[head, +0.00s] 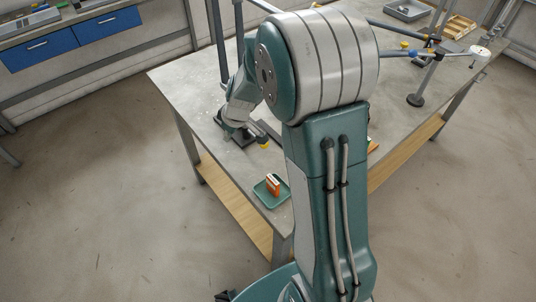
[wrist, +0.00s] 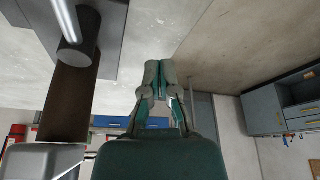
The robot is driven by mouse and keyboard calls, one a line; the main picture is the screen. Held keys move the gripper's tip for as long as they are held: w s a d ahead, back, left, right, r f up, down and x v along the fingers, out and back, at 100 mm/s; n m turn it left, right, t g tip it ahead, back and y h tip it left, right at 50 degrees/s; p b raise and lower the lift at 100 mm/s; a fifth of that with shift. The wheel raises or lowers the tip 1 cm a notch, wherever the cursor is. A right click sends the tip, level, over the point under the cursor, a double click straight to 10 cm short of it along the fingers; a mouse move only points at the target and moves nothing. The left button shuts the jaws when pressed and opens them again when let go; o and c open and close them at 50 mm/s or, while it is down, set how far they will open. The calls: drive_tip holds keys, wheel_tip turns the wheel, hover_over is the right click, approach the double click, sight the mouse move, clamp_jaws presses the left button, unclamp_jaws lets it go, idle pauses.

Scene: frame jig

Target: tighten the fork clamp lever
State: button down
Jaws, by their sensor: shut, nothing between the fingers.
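My gripper (wrist: 161,72) shows in the wrist view with its two fingers together and nothing between them. In the head view my own arm covers the middle of the table, and the gripper is hard to make out at its far end. A yellow knob (head: 263,142) shows near the table's left part, close to that end of the arm. The blue frame tube (head: 455,53) of the jig runs to the right. I cannot tell which part is the fork clamp lever. In the wrist view a dark post with a round grey end (wrist: 76,52) stands left of the fingers, apart from them.
The grey table (head: 180,78) has a green tray (head: 262,196) with an orange and white item at its near corner. A jig stand (head: 416,99) is on the right. A wooden box (head: 459,27) and a grey tray (head: 403,12) lie at the back.

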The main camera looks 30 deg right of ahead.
drive_tip(key=shift+w+a+m+h, duration=0.15)
drive_tip(key=shift+w+m+h, duration=0.1)
drive_tip(key=shift+w+m, duration=0.45)
drive_tip(key=shift+w+a+m+h, duration=0.15)
drive_tip(key=shift+w+m+h, duration=0.15)
drive_tip(key=shift+m, duration=0.7)
drive_tip(key=shift+w, duration=0.4)
drive_tip(key=w, duration=0.1)
drive_tip(key=w+r, duration=0.1)
drive_tip(key=w+a, duration=0.1)
drive_tip(key=shift+w+r, duration=0.1)
drive_tip(key=shift+r, duration=0.1)
drive_tip(key=v, duration=0.9)
drive_tip(key=s+r+m+t, duration=0.1)
drive_tip(key=s+r, duration=0.3)
drive_tip(key=s, duration=0.3)
drive_tip(key=s+r+m, duration=0.1)
drive_tip(key=s+r, duration=0.3)
drive_tip(key=s, duration=0.3)
drive_tip(key=s+m+t+h, duration=0.1)
drive_tip(key=s, duration=1.6)
drive_tip(key=shift+d+r, duration=0.2)
drive_tip(key=shift+r, duration=0.05)
